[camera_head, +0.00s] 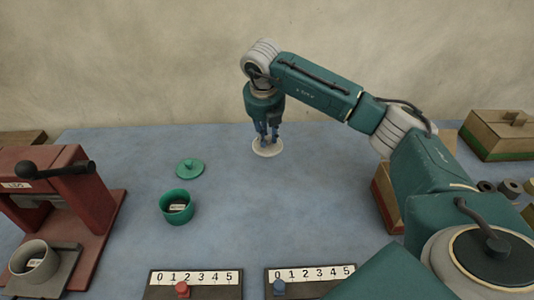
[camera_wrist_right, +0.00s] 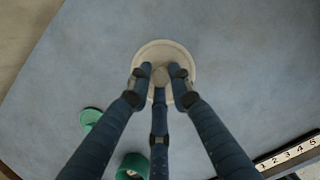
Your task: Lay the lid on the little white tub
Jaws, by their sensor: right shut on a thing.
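The white lid (camera_head: 267,152) is a round disc with a knob, at the back middle of the blue table. My right gripper (camera_head: 267,138) points straight down over it, shut on its knob; the wrist view shows the fingers (camera_wrist_right: 160,80) around the knob and the lid's rim (camera_wrist_right: 160,44) beyond them. I cannot tell whether the lid touches the table. The little white tub (camera_head: 35,262) stands open at the front left, on the plate of the red press, with a label inside. My left gripper is not in view.
The red press (camera_head: 85,215) has a black lever over its plate. A green tub (camera_head: 176,208) and a green lid (camera_head: 190,168) lie between it and my right gripper. Two number scales (camera_head: 195,278) (camera_head: 310,274) lie in front. A box (camera_head: 500,135) stands at back right.

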